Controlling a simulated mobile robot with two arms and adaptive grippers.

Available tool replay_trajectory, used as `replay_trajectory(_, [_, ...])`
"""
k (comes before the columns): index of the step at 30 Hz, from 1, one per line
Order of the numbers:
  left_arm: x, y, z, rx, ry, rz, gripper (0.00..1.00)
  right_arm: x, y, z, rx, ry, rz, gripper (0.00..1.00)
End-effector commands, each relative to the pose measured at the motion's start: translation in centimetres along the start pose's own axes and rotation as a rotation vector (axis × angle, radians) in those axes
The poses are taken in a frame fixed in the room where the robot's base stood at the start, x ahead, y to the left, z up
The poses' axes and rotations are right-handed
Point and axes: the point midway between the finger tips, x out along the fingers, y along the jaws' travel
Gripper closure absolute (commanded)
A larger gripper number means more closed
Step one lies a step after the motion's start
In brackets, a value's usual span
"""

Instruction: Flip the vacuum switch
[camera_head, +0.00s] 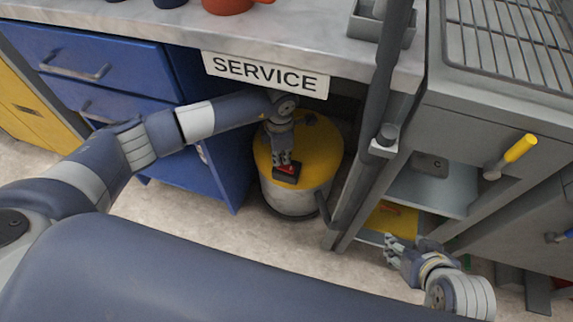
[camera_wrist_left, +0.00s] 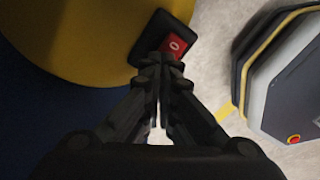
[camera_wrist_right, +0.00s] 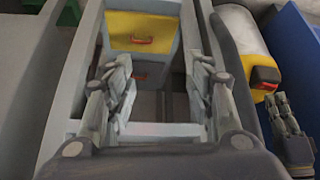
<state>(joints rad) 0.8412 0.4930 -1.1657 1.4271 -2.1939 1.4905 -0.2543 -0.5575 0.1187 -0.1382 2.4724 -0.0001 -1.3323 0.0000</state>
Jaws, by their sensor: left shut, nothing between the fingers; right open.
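The vacuum (camera_head: 325,150) is a drum with a yellow lid and pale body, standing on the floor under the counter. Its switch (camera_head: 287,172) is a red rocker in a black housing on the lid's front edge. In the left wrist view the red rocker (camera_wrist_left: 175,46) shows a white 0 mark. My left gripper (camera_head: 285,160) is shut and empty, its tips at the switch; they overlap the housing's lower edge, and I cannot tell if they touch. My right gripper (camera_wrist_right: 160,88) is open and empty, low by the grey cabinet, apart from the vacuum.
A blue drawer cabinet (camera_head: 95,65) stands left of the vacuum, with a SERVICE sign (camera_head: 265,74) on the counter edge above. A grey metal frame (camera_head: 345,215) stands close on its right.

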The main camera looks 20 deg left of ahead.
Motion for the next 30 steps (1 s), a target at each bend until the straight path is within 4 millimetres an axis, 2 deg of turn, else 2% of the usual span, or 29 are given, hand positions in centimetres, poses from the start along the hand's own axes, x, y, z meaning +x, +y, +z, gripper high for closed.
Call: replay_trajectory(30, [0.4,0.0,0.0,0.0,0.0,0.0,1.0,0.3,-0.2,-1.5,-0.001,0.067,-0.004,0.51])
